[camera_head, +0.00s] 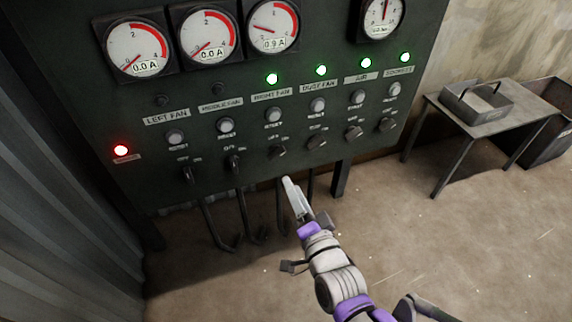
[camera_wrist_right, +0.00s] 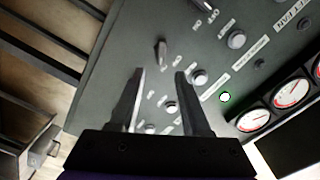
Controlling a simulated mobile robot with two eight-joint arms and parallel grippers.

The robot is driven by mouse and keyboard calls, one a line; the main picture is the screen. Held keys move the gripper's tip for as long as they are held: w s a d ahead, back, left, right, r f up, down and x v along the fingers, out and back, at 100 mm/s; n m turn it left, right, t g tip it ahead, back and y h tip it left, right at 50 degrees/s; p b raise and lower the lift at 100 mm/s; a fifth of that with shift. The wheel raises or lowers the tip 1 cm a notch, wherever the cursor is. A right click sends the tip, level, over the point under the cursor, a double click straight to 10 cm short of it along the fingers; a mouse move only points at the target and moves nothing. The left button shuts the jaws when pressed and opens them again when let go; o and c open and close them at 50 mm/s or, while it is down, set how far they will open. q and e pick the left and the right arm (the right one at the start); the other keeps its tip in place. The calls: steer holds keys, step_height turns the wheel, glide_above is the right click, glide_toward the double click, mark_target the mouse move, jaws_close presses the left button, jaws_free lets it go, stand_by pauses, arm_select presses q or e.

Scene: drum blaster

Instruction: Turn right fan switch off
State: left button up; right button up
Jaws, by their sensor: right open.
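The right fan switch (camera_head: 277,152) is a dark rotary knob below the RIGHT FAN label on the dark control panel (camera_head: 95,75). Its handle leans up to the right, toward ON. The green light (camera_head: 272,79) above it is lit and the gauge above reads about 0.9 A. My right gripper (camera_head: 291,182) is just below the knob in the head view. In the right wrist view the gripper (camera_wrist_right: 159,73) is open and empty, with a knob (camera_wrist_right: 161,50), seemingly the right fan switch, showing between and beyond its fingertips. Contact cannot be told. My left gripper is not in view.
Neighbouring knobs for the middle fan (camera_head: 234,161) and dust fan (camera_head: 317,141) sit close on either side. Lever-like bars (camera_head: 250,215) hang below the panel. A metal table (camera_head: 480,118) with a tray (camera_head: 477,101) stands at right. The floor in front is clear.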

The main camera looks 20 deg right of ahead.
mark_target(278, 157)
steer(key=w+b, duration=0.1)
steer(key=w, duration=0.6)
steer(key=w+b, duration=0.1)
steer(key=w, duration=0.2)
steer(key=shift+w+a+r+b, duration=0.1)
steer(key=shift+w+a+b, duration=0.2)
jaws_close()
